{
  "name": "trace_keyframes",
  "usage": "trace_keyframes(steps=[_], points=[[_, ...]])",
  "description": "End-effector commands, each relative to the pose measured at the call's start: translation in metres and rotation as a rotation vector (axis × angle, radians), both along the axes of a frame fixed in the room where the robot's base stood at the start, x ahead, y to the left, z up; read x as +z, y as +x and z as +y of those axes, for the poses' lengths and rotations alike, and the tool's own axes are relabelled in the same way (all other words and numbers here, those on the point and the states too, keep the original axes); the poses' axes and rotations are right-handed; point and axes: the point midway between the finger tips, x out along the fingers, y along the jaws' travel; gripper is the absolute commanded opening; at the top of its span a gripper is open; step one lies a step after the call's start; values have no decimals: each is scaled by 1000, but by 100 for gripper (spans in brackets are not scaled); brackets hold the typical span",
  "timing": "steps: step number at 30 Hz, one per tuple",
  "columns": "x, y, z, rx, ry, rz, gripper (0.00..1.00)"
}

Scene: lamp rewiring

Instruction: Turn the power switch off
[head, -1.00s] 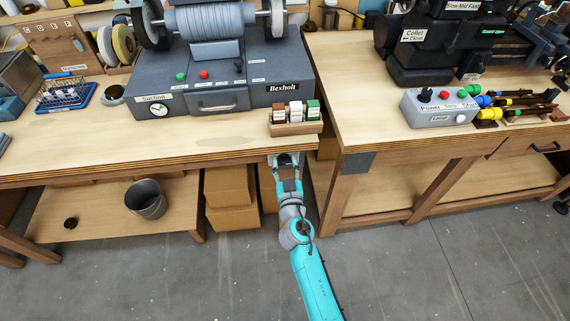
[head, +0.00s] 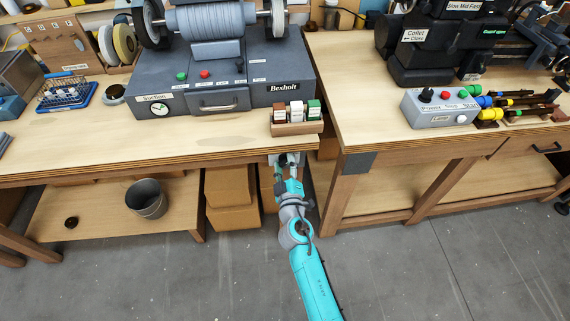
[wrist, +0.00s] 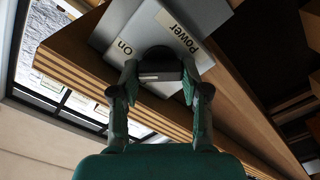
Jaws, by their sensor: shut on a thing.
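The power switch is a black knob (wrist: 161,66) on a grey box (wrist: 125,25) at the bench's front edge, seen in the wrist view. Labels reading "Power" (wrist: 178,25) and "On" (wrist: 125,47) are on the box. My gripper (wrist: 158,82) has one finger on each side of the knob and is shut on it. In the head view my gripper (head: 286,161) is just below the front edge of the left bench, near its right end. The knob cannot be made out there.
A wooden holder (head: 297,128) with several small coloured items stands on the bench above my gripper. A grey control box (head: 436,108) stands on the right bench. Cardboard boxes (head: 231,196) and a bucket (head: 147,199) are under the left bench.

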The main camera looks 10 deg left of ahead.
Motion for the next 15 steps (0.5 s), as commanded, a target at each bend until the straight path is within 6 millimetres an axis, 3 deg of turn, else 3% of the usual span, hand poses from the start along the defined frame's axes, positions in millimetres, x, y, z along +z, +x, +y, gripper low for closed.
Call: trace_keyframes(steps=[15], points=[[-2,-1,1,1,-462,-132,11]])
